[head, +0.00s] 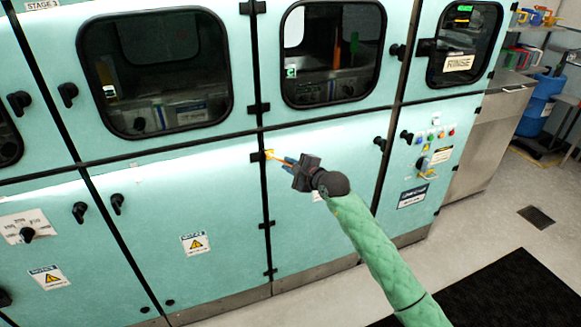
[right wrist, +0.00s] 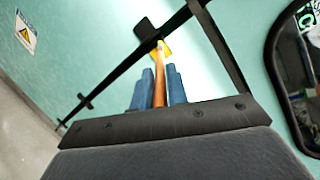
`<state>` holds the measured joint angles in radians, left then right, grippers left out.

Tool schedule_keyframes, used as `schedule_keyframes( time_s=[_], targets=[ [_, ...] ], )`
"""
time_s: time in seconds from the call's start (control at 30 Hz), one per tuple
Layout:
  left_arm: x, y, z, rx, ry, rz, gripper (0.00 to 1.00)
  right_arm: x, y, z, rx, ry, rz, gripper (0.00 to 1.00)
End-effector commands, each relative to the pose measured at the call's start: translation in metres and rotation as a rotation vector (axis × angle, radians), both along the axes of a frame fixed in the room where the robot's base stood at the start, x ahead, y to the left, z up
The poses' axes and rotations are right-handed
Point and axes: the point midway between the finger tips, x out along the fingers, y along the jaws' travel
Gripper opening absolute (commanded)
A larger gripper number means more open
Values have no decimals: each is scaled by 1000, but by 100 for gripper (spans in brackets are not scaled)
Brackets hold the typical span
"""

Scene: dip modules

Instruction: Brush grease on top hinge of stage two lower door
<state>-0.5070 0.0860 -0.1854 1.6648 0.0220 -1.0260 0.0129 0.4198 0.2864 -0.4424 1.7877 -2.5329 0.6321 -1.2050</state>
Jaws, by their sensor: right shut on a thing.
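My right gripper (head: 289,162) is shut on a brush with an orange handle (right wrist: 160,82), held between its blue fingers. The brush points left in the head view, and its tip is at or very near the top black hinge (head: 257,156) on the seam between two lower teal doors. A yellow patch (head: 269,154) shows at the tip; I cannot tell bristles from grease. The hinge also shows in the right wrist view (right wrist: 145,29), partly behind the brush tip. The lower door (head: 320,225) right of the seam is closed. My left gripper is not in view.
More hinges (head: 266,225) sit lower on the same seam. Upper doors with dark windows (head: 155,75) are above. A control panel (head: 432,138) with buttons is at the right. A black mat (head: 500,290) lies on the floor.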

Motion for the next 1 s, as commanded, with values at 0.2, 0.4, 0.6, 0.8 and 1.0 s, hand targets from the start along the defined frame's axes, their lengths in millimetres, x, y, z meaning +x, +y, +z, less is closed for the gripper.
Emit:
schedule_keyframes(
  time_s=[0.2,0.4,0.6,0.8,1.0],
  targets=[
    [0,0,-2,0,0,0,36,3,1,0,0,0,0,0],
    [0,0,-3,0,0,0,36,5,1,0,0,0,0,0],
    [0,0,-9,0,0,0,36,7,-8,-1,-2,-2,-1,0],
    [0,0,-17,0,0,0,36,11,-23,-2,-2,-2,-1,0],
    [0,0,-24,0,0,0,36,14,-35,-2,-1,0,-1,0]
  ],
)
